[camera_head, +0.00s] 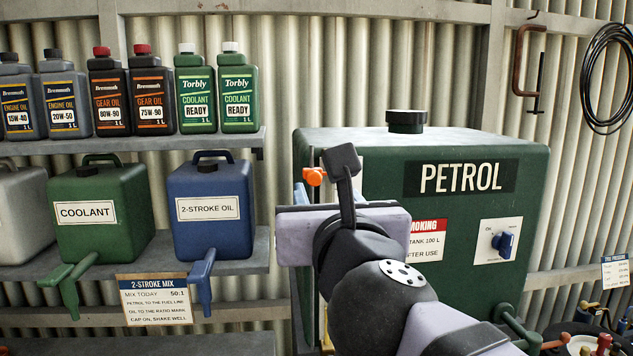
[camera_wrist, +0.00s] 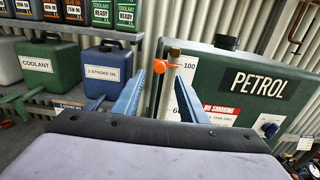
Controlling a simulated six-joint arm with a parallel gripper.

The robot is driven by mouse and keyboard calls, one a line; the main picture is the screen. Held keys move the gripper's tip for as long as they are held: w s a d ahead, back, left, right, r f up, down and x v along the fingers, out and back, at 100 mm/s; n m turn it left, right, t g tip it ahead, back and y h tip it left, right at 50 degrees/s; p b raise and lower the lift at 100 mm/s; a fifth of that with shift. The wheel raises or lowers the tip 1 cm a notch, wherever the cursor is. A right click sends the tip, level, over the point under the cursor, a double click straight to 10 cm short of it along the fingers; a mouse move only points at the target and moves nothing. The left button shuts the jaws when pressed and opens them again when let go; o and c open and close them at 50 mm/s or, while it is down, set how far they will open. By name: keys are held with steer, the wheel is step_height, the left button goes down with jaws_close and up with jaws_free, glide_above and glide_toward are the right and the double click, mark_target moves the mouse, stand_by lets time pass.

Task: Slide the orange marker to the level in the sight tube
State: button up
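The orange marker (camera_head: 314,176) shows near the upper left edge of the petrol tank, just left of my arm. In the wrist view the orange marker (camera_wrist: 160,66) lies just beyond the gap between my fingertips. My gripper (camera_wrist: 160,80) is open, with its two blue fingers apart and nothing between them that I can see held. The sight tube stands beside a pale scale plate (camera_wrist: 188,85) marked 100 at its top; the liquid level is too small to tell.
The green petrol tank (camera_head: 480,250) with a black cap (camera_head: 406,121) stands right behind my arm. A green coolant can (camera_head: 95,230) and a blue 2-stroke oil can (camera_head: 212,230) sit on the left shelf. Free air lies between the blue can and the tank.

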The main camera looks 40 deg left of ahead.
mark_target(315, 178)
steer(key=shift+p+x, duration=1.2)
steer(key=shift+x, duration=2.5)
steer(key=shift+f, duration=0.1)
jaws_close()
